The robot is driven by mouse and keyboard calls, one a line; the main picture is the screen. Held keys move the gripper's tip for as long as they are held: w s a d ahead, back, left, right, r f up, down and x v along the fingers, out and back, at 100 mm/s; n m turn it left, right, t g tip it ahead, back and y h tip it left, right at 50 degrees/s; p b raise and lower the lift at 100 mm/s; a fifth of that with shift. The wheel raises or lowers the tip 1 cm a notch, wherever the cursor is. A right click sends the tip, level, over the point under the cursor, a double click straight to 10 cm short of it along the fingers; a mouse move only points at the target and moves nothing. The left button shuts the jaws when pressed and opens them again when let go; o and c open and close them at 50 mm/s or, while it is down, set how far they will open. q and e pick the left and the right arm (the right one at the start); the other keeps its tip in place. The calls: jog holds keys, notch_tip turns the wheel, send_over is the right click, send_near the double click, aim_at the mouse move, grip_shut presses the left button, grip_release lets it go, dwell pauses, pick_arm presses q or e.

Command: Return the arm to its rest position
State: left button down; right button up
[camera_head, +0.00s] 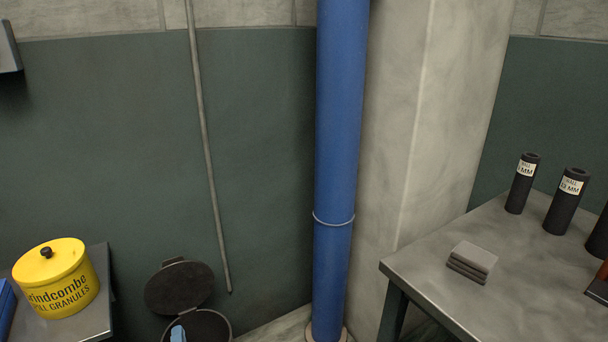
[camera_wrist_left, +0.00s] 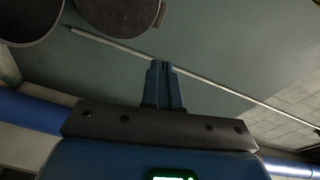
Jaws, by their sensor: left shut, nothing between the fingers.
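My left gripper (camera_head: 178,334) shows only as small blue fingertips at the bottom edge of the head view, in front of the open bin (camera_head: 222,322). In the left wrist view my left gripper (camera_wrist_left: 164,66) has its two blue fingers together, with nothing between them. The bin's round mouth (camera_wrist_left: 28,22) and its dark lid (camera_wrist_left: 120,14) are at the top left there, apart from the fingers in the picture. The rest of my left arm is out of the head view. My right gripper is not in view.
A yellow granules tub (camera_head: 56,280) stands on a bench at the left. A blue pipe (camera_head: 338,170) rises in the middle. A thin pole (camera_head: 208,160) stands against the wall.

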pick_arm(q)
jog(key=s+d+r+n+t+h+p, duration=0.2)
jog(key=s+d+r+n+h+p, duration=0.3)
jog(key=s+d+r+p, duration=0.45)
jog(key=s+r+n+h+p, duration=0.1)
jog(key=s+r+n+p, duration=0.5)
jog(key=s+r+p, duration=0.7)
jog(key=s+r, duration=0.5)
jog(key=s, duration=0.3)
jog(key=shift+d+r+g+h, duration=0.2)
jog(key=shift+r+g+h, duration=0.1)
jog(key=shift+r+g, duration=0.1)
jog(key=shift+w+f, duration=0.25)
jog(key=shift+w, duration=0.3)
